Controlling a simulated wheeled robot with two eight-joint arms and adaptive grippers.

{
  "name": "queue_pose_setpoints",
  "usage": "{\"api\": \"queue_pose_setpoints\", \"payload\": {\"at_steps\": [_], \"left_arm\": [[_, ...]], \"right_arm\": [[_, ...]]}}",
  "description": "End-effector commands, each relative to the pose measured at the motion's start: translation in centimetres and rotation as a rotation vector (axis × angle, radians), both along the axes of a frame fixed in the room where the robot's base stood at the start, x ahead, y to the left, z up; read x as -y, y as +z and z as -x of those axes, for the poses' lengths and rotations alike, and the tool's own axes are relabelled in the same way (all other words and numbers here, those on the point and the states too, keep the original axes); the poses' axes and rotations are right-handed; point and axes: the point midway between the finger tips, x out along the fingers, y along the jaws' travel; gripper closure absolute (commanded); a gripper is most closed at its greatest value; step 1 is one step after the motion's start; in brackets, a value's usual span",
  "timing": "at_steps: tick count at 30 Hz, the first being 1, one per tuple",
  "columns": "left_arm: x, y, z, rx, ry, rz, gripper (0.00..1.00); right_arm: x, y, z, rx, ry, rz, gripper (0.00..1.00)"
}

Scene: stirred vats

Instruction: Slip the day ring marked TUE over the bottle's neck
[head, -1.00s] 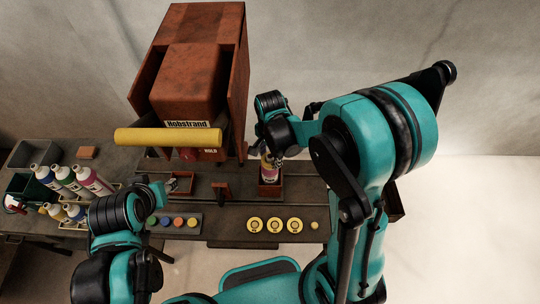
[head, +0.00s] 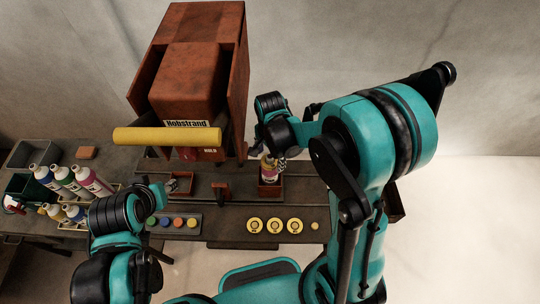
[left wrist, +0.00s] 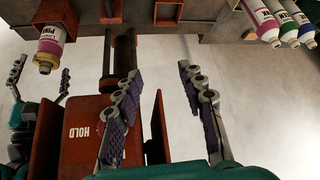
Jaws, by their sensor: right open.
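The bottle (head: 268,172) stands in a reddish square holder on the bench. In the left wrist view the bottle (left wrist: 53,30) has a pink label and a yellow band near its capped end.
A big rust-coloured machine (head: 194,80) with a yellow bar (head: 166,136) stands behind the bench. A tray of coloured knobs (head: 178,223) is left of the yellow pieces. Several bottles (head: 66,181) stand at the far left.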

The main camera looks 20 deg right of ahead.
Motion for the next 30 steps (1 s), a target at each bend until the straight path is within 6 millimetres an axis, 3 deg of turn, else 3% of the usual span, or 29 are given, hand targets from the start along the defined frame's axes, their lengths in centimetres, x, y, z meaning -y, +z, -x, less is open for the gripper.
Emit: {"api": "queue_pose_setpoints", "payload": {"at_steps": [5, 19, 24, 30], "left_arm": [[0.0, 0.0, 0.0, 0.000, 0.000, 0.000, 0.60], [0.0, 0.0, 0.0, 0.000, 0.000, 0.000, 0.60], [0.0, 0.0, 0.0, 0.000, 0.000, 0.000, 0.60], [0.0, 0.0, 0.0, 0.000, 0.000, 0.000, 0.60]], "right_arm": [[0.0, 1.3, 0.0, 0.000, 0.000, 0.000, 0.25], [0.0, 10.4, 0.0, 0.000, 0.000, 0.000, 0.25], [0.0, 11.8, 0.0, 0.000, 0.000, 0.000, 0.25], [0.0, 12.0, 0.0, 0.000, 0.000, 0.000, 0.25]]}}
